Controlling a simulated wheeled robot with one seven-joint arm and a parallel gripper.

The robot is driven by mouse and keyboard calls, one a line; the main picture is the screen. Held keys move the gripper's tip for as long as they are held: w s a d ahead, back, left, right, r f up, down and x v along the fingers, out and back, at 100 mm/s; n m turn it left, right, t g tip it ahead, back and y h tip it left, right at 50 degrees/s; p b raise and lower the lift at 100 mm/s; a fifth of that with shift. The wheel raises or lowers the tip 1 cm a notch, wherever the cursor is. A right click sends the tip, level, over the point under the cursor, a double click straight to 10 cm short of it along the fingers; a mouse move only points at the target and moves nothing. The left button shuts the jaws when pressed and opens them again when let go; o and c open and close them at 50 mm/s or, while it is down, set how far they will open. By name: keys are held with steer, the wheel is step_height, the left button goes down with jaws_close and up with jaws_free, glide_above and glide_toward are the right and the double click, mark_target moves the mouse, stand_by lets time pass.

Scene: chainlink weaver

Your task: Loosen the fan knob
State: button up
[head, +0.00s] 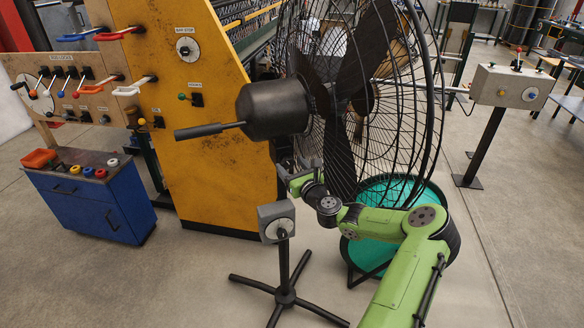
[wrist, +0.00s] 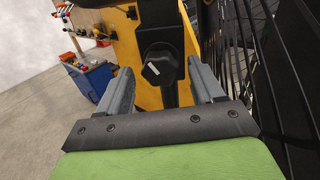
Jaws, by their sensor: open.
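The fan knob (wrist: 161,64) is black and lobed with a white bar on its face. In the wrist view it shows between the tips of my gripper (wrist: 160,70), with a gap on each side. My gripper is open and touches nothing that I can see. I cannot tell whether the knob lies between the fingers or just beyond them. In the head view my gripper (head: 299,176) is below the large black fan (head: 272,107), in front of its cage. I cannot make out the knob there.
A yellow machine panel (head: 205,70) and blue cabinet (head: 92,200) are at left. A teal round bin (head: 390,247) is behind my arm. The left foreground floor is clear.

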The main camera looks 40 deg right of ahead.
steer(key=shift+c, duration=0.3)
steer(key=c, duration=1)
steer(key=shift+n, duration=0.3)
